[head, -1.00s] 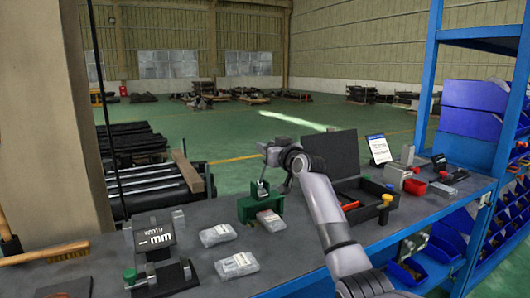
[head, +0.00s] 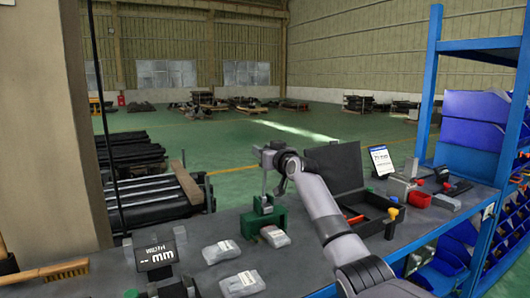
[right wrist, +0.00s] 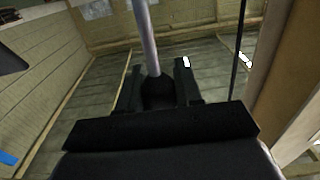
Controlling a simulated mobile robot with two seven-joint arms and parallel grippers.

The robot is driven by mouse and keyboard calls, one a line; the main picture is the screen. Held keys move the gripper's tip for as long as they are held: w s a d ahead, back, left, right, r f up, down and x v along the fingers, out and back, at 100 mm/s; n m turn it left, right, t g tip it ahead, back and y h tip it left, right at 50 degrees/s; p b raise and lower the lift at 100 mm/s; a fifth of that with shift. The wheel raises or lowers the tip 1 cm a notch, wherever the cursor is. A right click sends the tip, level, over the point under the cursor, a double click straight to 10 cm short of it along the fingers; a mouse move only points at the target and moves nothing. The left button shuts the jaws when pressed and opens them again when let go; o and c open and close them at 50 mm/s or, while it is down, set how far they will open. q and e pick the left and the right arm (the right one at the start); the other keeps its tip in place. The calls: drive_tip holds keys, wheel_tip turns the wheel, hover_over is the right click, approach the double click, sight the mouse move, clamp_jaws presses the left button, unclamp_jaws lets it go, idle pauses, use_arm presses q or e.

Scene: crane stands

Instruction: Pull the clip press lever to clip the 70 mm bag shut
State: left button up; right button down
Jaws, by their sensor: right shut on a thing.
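The green clip press (head: 250,222) stands on the bench in the middle of the head view. One clear bag (head: 276,237) lies at its front; I cannot read any bag's size. My right gripper (head: 265,186) is above the press and shut on its lever. In the right wrist view the lever appears as a grey rod (right wrist: 146,38) between the fingers (right wrist: 160,85). The lever's lower end and hinge are too small to make out in the head view. My left gripper is not in view.
Two more bags (head: 221,251) (head: 240,284) lie in front of the press. A caliper display (head: 155,256) stands left. A brush (head: 45,272) lies far left.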

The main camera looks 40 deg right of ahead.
drive_tip(key=shift+f, duration=0.25)
drive_tip(key=c, duration=0.8)
unclamp_jaws()
drive_tip(key=shift+w+f, duration=0.1)
drive_tip(key=shift+b+v, duration=0.6)
drive_tip(key=shift+v, duration=3)
